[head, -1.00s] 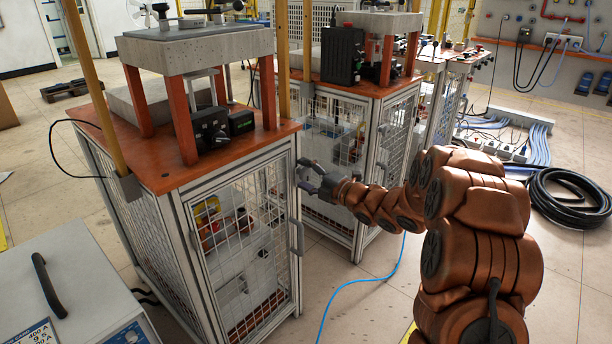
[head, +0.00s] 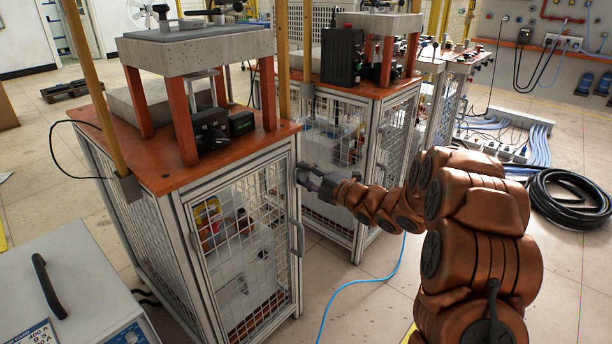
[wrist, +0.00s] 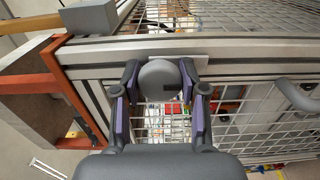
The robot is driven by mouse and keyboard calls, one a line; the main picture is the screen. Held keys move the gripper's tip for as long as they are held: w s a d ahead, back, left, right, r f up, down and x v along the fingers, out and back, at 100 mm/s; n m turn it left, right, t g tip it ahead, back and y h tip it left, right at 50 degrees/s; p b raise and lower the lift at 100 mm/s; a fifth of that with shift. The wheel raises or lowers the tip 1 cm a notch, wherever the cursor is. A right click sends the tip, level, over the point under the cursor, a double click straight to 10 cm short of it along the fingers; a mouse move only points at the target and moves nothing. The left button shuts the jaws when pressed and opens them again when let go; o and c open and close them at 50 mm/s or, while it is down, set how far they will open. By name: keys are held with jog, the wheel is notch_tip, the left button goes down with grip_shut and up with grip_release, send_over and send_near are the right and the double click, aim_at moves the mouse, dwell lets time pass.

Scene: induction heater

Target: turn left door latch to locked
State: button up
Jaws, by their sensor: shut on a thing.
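The left cabinet's mesh door (head: 245,250) faces me at the left of the head view, closed against its frame as far as I can tell. In the wrist view the latch is a round dark grey knob (wrist: 160,80) on the metal frame beside the mesh. My gripper (head: 305,178) is at the upper right edge of this door. In the wrist view its two fingers (wrist: 160,90) are shut on the knob, one on each side. In the head view the knob is hidden by the fingers, and its turn angle cannot be told.
A grey door handle (head: 297,238) is below my gripper and shows at the right in the wrist view (wrist: 294,95). A second mesh cabinet (head: 365,210) stands close behind. A blue cable (head: 350,283) lies on the floor. A grey power unit (head: 80,270) stands at lower left.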

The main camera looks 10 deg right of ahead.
jog(key=shift+m+p, duration=0.3)
jog(key=m+p, duration=0.1)
jog(key=p, duration=0.1)
jog(key=m+p, duration=0.2)
jog(key=shift+r, duration=0.25)
jog(key=m+p, duration=1.1)
jog(key=shift+f+m+p, duration=0.15)
jog(key=shift+m+p, duration=1.4)
jog(key=shift+m, duration=0.05)
jog(key=o, duration=1.2)
jog(key=shift+f, duration=0.1)
jog(key=shift+c, duration=0.2)
